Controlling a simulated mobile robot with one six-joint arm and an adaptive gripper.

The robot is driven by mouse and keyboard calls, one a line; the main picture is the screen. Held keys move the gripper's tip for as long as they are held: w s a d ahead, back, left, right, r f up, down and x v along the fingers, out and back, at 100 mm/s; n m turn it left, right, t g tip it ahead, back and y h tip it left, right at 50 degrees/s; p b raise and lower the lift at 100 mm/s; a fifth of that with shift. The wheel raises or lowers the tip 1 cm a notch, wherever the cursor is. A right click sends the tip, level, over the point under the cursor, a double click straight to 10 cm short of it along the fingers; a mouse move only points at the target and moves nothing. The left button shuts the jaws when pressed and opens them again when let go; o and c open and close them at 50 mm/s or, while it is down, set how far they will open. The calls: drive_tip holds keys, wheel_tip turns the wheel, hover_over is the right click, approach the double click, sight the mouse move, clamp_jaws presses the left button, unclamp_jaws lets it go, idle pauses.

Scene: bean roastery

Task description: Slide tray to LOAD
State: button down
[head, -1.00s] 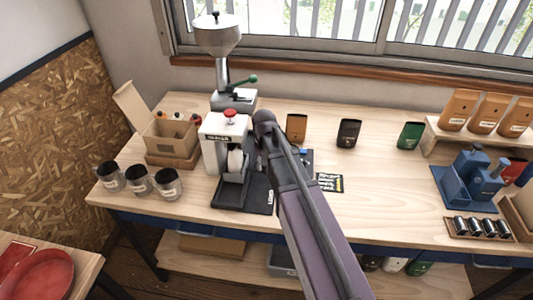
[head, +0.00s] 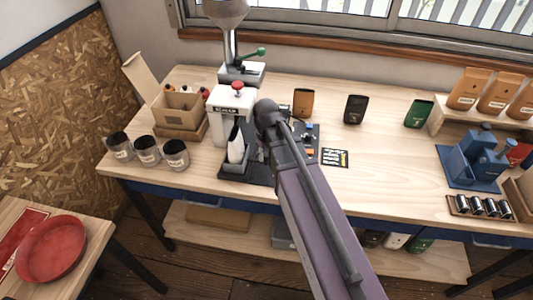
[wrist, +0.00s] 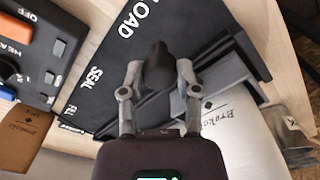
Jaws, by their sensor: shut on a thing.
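The tray (wrist: 222,85) is a grey slide on a black base plate marked LOAD, SEAL and FILL (wrist: 85,90). A white bag with handwriting (wrist: 240,145) is on it. In the wrist view my gripper (wrist: 158,70) is shut on the tray's dark upright knob (wrist: 157,62). The knob lies beside the strip between the LOAD and SEAL marks; its exact alignment is hard to tell. In the head view the white bag (head: 236,146) stands in front of the white sealing machine (head: 229,108), above the base plate (head: 262,172). My arm hides the gripper there.
A control box with HEAT and OFF labels (wrist: 28,50) borders the plate. Dark jars (head: 147,150) and an open cardboard box (head: 179,110) stand left. Coffee bags (head: 355,109) stand behind. A small black card (head: 335,158) lies right of the plate. The bench front is clear.

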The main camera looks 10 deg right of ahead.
drive_tip(key=shift+s, duration=0.25)
drive_tip(key=shift+c, duration=1.6)
unclamp_jaws()
drive_tip(key=shift+a, duration=0.1)
drive_tip(key=shift+w, duration=0.1)
